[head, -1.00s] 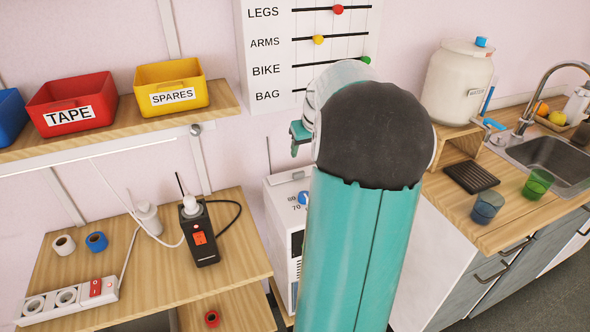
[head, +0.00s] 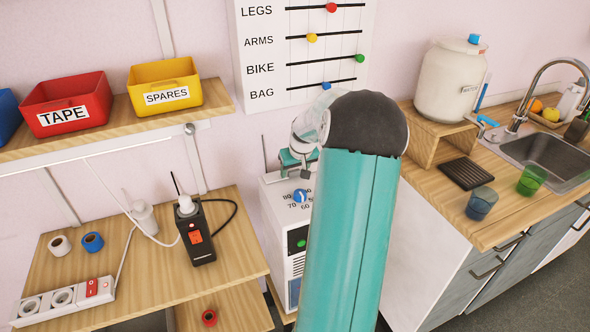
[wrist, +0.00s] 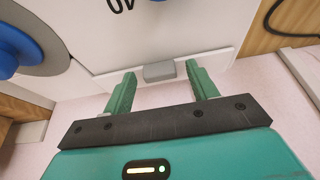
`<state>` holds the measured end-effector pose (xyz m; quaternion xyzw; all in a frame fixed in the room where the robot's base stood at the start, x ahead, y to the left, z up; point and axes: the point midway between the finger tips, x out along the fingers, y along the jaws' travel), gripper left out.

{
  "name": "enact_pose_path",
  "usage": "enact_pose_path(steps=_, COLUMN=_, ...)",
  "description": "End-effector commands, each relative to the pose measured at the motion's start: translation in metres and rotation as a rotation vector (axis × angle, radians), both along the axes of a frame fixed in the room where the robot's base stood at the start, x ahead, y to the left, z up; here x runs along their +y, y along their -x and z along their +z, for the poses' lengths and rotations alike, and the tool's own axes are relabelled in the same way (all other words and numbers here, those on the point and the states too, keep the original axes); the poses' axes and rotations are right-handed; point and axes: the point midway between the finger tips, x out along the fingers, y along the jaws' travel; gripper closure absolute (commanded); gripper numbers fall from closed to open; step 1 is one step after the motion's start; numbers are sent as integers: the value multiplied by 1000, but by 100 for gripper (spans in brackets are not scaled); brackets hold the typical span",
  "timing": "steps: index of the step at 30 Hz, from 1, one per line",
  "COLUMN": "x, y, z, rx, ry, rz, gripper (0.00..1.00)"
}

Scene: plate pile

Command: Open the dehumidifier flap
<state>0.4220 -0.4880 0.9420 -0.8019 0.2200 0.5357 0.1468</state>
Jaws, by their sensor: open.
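The dehumidifier (head: 284,225) is a white box between the wooden shelf unit and the kitchen counter, partly hidden behind my arm. A blue dial (head: 300,196) with numbers and a green button (head: 301,243) show on its front. In the wrist view the dial (wrist: 15,48) is large at the left. A pale strip with a grey tab (wrist: 159,72), likely the flap's edge, lies along the dehumidifier's edge. My gripper (wrist: 157,80) is open, its two green fingers on either side of the tab.
At left, a wooden shelf (head: 232,109) holds red (head: 67,103) and yellow (head: 165,87) bins. Below, a black device (head: 196,235) and a power strip (head: 62,300) rest on another shelf. At right, the counter (head: 425,177) carries a water jar (head: 452,82), cups and a sink.

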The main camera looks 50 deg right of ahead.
Motion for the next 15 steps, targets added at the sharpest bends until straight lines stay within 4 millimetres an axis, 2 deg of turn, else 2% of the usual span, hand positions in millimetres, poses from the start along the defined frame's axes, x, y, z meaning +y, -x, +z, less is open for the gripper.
enact_pose_path(steps=3, x=0, y=0, z=0, rx=0, ry=0, rz=0, gripper=44)
enact_pose_path(steps=9, x=0, y=0, z=0, rx=0, ry=0, rz=0, gripper=83)
enact_pose_path(steps=10, x=0, y=0, z=0, rx=0, ry=0, rz=0, gripper=87)
enact_pose_path(steps=15, x=-1, y=-1, z=1, rx=14, ry=-8, rz=0, gripper=87)
